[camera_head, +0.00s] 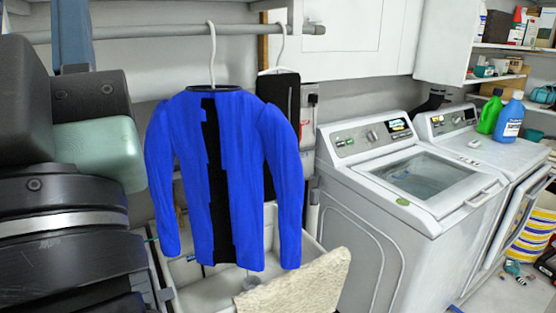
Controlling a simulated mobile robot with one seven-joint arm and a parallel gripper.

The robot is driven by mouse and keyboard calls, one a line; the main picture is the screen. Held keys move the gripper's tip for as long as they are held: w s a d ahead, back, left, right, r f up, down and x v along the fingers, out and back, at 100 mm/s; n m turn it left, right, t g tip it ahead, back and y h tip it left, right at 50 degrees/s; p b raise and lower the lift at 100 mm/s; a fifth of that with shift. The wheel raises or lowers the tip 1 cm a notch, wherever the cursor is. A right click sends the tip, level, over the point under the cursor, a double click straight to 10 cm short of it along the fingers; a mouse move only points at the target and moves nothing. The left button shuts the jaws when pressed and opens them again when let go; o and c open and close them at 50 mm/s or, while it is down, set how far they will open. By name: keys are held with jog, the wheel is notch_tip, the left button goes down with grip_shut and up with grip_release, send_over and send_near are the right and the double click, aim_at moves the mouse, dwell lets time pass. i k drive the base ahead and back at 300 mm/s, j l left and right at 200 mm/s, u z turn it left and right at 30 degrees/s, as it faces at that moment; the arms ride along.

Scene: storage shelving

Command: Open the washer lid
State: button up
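The washer (372,220) is a white top-loading machine right of the middle in the head view. Its lid (424,178), with a clear window in a white frame, lies flat and closed on top. The washer's control panel (372,136) with a knob stands at the back. Large dark and pale green parts of my arm (70,190) fill the left side of the view, well apart from the washer. My gripper is not in view.
A blue jacket (250,180) hangs from a rod over a white sink (190,285), left of the washer. A second machine (490,150) stands to the right, its front door (520,225) open. Green (490,112) and blue (509,120) bottles stand on it.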

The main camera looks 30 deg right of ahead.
aim_at(440, 204)
jog(key=l, duration=0.55)
jog(key=i+l+z, duration=0.15)
jog(key=l, duration=0.85)
jog(key=i+l+z, duration=0.15)
jog(key=l, duration=0.4)
jog(key=i+l, duration=0.15)
jog(key=l, duration=0.35)
jog(key=i+l+z, duration=0.1)
jog(key=l, duration=0.4)
jog(key=i+l+z, duration=0.1)
jog(key=l, duration=0.4)
jog(key=i+l, duration=0.2)
jog(key=l, duration=0.3)
jog(key=z, duration=0.05)
